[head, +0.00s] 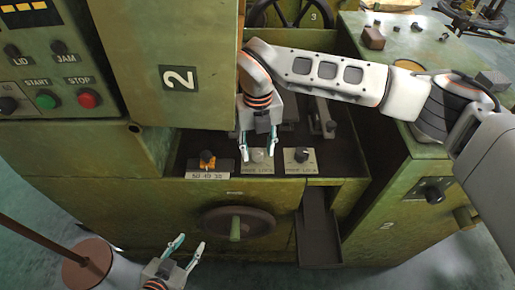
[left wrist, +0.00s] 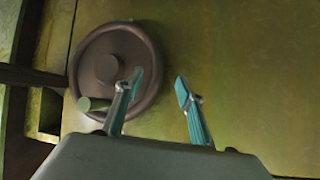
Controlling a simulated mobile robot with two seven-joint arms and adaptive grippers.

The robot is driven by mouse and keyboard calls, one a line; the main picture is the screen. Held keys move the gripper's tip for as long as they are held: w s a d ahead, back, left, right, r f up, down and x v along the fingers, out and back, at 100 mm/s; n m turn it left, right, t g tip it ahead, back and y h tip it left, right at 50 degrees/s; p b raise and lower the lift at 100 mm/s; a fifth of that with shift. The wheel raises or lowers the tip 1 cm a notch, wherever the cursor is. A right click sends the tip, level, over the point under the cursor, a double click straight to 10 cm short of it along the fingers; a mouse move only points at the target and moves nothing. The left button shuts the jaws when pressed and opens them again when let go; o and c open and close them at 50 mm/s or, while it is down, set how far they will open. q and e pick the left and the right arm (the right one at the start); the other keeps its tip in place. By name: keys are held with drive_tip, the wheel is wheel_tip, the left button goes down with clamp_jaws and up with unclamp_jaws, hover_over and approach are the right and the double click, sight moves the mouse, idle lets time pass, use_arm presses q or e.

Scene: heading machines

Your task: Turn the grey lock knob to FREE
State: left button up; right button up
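The grey lock knob (head: 258,155) sits on a small plate marked FREE and LOCK, in the recess at the machine's front in the head view. Its pointer direction is too small to tell. My right gripper (head: 258,146) points down over it, open, with one finger on each side of the knob. I cannot tell whether the fingers touch it. My left gripper (head: 188,244) is low in the head view, open and empty, in front of the machine. Its two spread fingers also show in the left wrist view (left wrist: 158,88).
A black knob (head: 302,154) on a similar plate stands close right of the grey one. An orange knob (head: 207,158) on a numbered plate is to the left. A brown handwheel (head: 212,224) sticks out below, near my left gripper. A chute (head: 318,232) opens beside it.

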drive_tip(key=shift+f, duration=0.2)
clamp_jaws()
